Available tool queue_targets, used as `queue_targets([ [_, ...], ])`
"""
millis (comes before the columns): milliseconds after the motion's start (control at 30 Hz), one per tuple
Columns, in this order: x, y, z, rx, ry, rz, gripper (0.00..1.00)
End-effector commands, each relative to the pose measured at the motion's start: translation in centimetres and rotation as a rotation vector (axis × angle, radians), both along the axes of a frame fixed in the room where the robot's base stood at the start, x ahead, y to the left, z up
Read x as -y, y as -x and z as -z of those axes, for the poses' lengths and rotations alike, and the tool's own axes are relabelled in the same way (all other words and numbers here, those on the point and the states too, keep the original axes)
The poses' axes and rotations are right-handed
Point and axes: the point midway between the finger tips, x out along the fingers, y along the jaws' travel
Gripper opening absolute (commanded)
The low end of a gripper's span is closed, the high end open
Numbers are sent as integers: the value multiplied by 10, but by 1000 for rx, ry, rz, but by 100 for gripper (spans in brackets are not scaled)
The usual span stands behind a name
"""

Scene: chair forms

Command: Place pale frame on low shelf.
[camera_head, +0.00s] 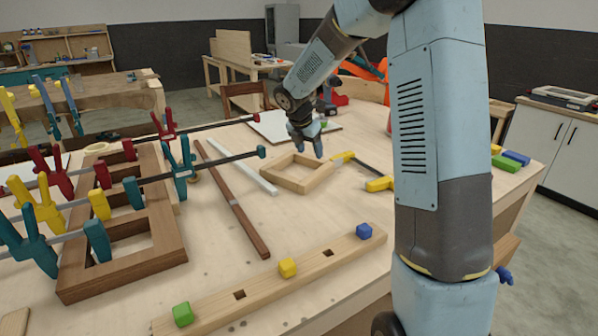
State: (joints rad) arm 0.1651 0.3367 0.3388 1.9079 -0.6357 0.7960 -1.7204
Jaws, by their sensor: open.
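The pale frame (284,183), a small square of light wood with an open middle, lies flat near the middle of the workbench. My gripper (308,150) points down over the frame's far side; its fingers are open. I cannot tell whether the fingertips touch the frame or how high they are above it. I cannot identify a low shelf with certainty in this view; my arm hides part of the right side.
The workbench (345,225) carries a dark wooden frame (165,235) with several clamps at left. A dark strip (236,205) and a pale strip (240,166) lie left of the pale frame. A yellow-ended clamp (380,184) lies right. A long beam (325,255) with coloured blocks lies in front.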

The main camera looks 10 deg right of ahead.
Motion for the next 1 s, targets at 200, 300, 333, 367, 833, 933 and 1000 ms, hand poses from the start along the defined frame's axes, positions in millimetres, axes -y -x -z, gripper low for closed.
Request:
queue_targets([
  [200,11,-9,36,-3,-1,2,62],
  [300,16,-13,51,-2,-2,1,62],
  [333,17,-14,54,-2,-2,2,62],
  [367,18,-15,57,-1,-2,3,62],
  [833,31,-25,87,-2,-1,4,62],
  [933,36,-29,99,-2,-2,4,62],
  [1000,39,-32,107,-2,-1,3,62],
])
